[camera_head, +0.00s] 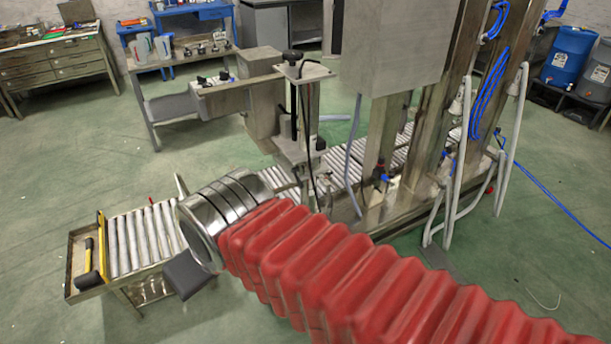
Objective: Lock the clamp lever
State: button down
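My arm, in a red ribbed sleeve, reaches from the lower right towards the left and ends in a shiny metal cylinder over the roller conveyor (130,240). My gripper is mostly hidden behind that cylinder. A dark grey block (190,275) shows below it and a thin pale piece (180,186) above it; I cannot tell whether these are its parts. A black T-shaped handle (292,57) sits on top of a metal post in the middle. I cannot tell whether it is the clamp lever, nor whether it is locked. My arm's end is apart from it, nearer the camera.
The large steel machine (392,45) stands behind my arm, with blue hoses (490,85) and pale pipes (456,170) on its right. A bench (185,62) stands behind. Green floor is free at left.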

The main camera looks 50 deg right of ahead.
aim_at(298, 179)
jog(key=z, duration=0.65)
jog(key=i, duration=1)
jog(key=z, duration=0.05)
